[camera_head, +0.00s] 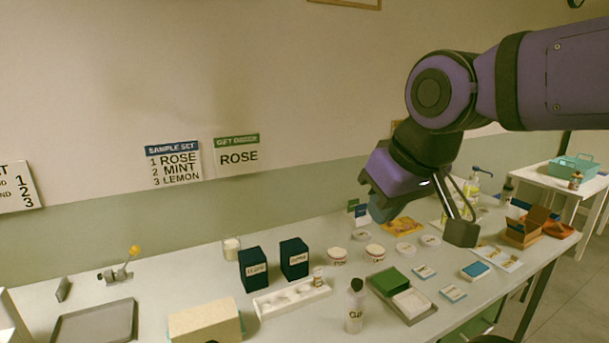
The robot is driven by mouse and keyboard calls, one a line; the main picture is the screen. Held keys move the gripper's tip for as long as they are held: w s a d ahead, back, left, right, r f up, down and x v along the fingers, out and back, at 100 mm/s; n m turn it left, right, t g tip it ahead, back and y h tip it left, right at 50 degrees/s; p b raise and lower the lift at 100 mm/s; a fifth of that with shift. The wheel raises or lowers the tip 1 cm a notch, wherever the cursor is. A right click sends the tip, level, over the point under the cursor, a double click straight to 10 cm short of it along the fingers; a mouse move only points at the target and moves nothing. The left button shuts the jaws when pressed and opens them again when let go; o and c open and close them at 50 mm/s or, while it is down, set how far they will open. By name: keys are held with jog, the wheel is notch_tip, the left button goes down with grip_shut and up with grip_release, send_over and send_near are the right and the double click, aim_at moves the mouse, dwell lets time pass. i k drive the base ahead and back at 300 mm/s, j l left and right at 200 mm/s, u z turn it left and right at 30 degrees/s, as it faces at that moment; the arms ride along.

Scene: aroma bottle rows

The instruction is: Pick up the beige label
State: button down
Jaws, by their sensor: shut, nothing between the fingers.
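I cannot make out for certain which item is the beige label. My gripper (461,234) hangs from the purple arm above the right half of the table, apart from the cards. It is shut and empty. It hides part of the table behind it.
A tray with a green pad (391,281) and a white pad stands left of the cards. A blue-topped block (475,271) and an open brown box (523,232) are to the right.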

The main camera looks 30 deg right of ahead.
aim_at(509, 263)
jog(key=z, duration=1.85)
